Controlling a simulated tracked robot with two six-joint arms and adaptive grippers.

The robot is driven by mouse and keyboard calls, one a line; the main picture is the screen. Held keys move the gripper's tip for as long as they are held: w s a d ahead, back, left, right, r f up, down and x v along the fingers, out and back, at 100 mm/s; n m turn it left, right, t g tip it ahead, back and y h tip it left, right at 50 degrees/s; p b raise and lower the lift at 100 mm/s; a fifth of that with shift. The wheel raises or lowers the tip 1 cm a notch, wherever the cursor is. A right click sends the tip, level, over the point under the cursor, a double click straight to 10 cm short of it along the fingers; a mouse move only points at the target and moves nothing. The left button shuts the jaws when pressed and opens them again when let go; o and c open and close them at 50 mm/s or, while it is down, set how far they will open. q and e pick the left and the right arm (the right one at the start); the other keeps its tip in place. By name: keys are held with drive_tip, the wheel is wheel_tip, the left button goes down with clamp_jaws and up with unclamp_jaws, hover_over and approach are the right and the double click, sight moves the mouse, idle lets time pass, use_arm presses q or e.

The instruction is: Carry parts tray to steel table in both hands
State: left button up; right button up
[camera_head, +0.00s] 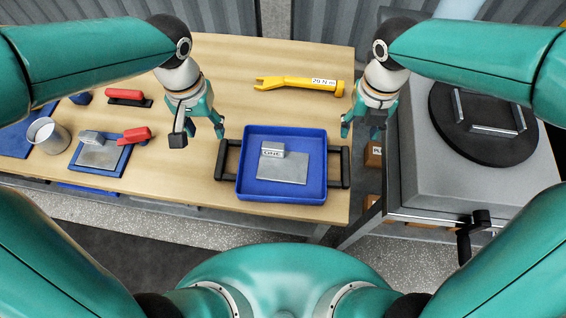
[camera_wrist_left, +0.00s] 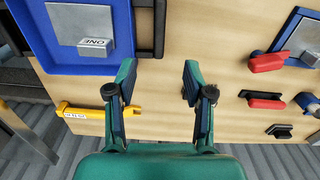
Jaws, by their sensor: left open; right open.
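The blue parts tray (camera_head: 315,140) lies on the wooden bench near its right front corner. It has a black handle on its left (camera_head: 225,160) and on its right (camera_head: 338,167). A grey plate (camera_head: 292,170) and a small block marked ONE (camera_head: 272,149) are in it. My left gripper (camera_head: 203,136) is open and empty, above the bench left of the tray. In the left wrist view my open left gripper (camera_wrist_left: 154,88) has the tray (camera_wrist_left: 82,62) and its near handle (camera_wrist_left: 158,22) ahead. My right gripper (camera_head: 360,130) is open and empty, just right of the tray.
A yellow wrench-like tool (camera_head: 300,83) lies behind the tray. A blue mat with a grey plate (camera_head: 99,155), red-handled tools (camera_head: 125,95) and a metal cup (camera_head: 46,134) are on the left. A grey machine (camera_head: 425,165) with a round black top stands right of the bench.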

sight(220, 161)
use_arm(q)
wheel_tip(220, 161, down, 16)
drive_tip(key=shift+f, duration=0.25)
use_arm(e)
wheel_tip(220, 161, down, 16)
drive_tip(key=shift+f, duration=0.25)
drive_tip(key=shift+s, duration=0.1)
use_arm(q)
clamp_jaws()
use_arm(e)
clamp_jaws()
